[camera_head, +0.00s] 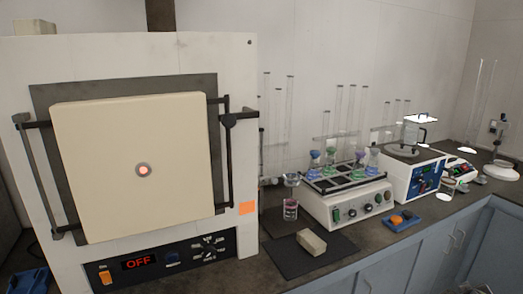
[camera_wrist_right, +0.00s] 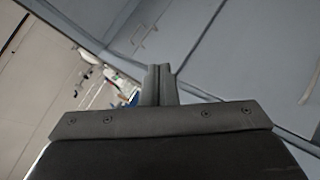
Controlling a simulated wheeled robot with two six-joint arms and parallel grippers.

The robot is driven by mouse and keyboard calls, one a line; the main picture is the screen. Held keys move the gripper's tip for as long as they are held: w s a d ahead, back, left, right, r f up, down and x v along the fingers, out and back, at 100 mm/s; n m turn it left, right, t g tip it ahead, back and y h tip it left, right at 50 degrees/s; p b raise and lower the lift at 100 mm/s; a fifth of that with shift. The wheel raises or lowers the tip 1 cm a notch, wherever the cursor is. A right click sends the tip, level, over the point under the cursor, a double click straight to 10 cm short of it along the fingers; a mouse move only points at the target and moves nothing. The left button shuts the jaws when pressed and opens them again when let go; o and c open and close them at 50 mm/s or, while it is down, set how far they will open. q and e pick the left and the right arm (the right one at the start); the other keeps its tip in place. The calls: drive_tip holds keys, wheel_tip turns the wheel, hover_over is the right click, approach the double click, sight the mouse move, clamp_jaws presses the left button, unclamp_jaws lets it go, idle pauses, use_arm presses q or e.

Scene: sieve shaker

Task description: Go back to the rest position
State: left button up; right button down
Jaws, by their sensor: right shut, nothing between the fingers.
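My right gripper (camera_wrist_right: 160,72) shows in the right wrist view with its two dark fingers together. Nothing shows between them, and it is apart from the grey-blue cabinet fronts (camera_wrist_right: 240,50) behind it. No gripper shows in the head view; only a small dark piece that I cannot identify is at its bottom right edge. My left gripper is in neither view.
A large furnace (camera_head: 130,165) with a closed door and an "OFF" display stands at the left. A shaker with flasks (camera_head: 345,205), a white instrument (camera_head: 415,170), a beaker (camera_head: 290,209), a tan block (camera_head: 311,242) on a dark mat and a blue tray (camera_head: 403,221) stand along the counter.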

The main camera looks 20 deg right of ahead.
drive_tip(key=s+d+f+n+g, duration=0.1)
drive_tip(key=s+f+n+g, duration=0.15)
drive_tip(key=s, duration=0.95)
drive_tip(key=s+d+f+n+g, duration=0.1)
drive_tip(key=s+d+f+n, duration=0.2)
drive_tip(key=s, duration=0.8)
drive_tip(key=s+a+f+m+y, duration=0.1)
drive_tip(key=s+a+f+y, duration=0.1)
drive_tip(key=a+f, duration=1.05)
drive_tip(key=s+a+f+y, duration=0.3)
drive_tip(key=a+f, duration=0.7)
drive_tip(key=a, duration=0.5)
drive_tip(key=a+f+y, duration=0.1)
drive_tip(key=a+f, duration=0.2)
drive_tip(key=a, duration=0.7)
drive_tip(key=a+f+m+y, duration=0.1)
drive_tip(key=a+f, duration=0.2)
drive_tip(key=a, duration=0.7)
drive_tip(key=a+f+m+y, duration=0.1)
drive_tip(key=a+f+y, duration=0.1)
drive_tip(key=a, duration=0.8)
drive_tip(key=shift+a+f+g, duration=0.3)
drive_tip(key=shift+f+g, duration=0.15)
drive_tip(key=shift+f, duration=0.05)
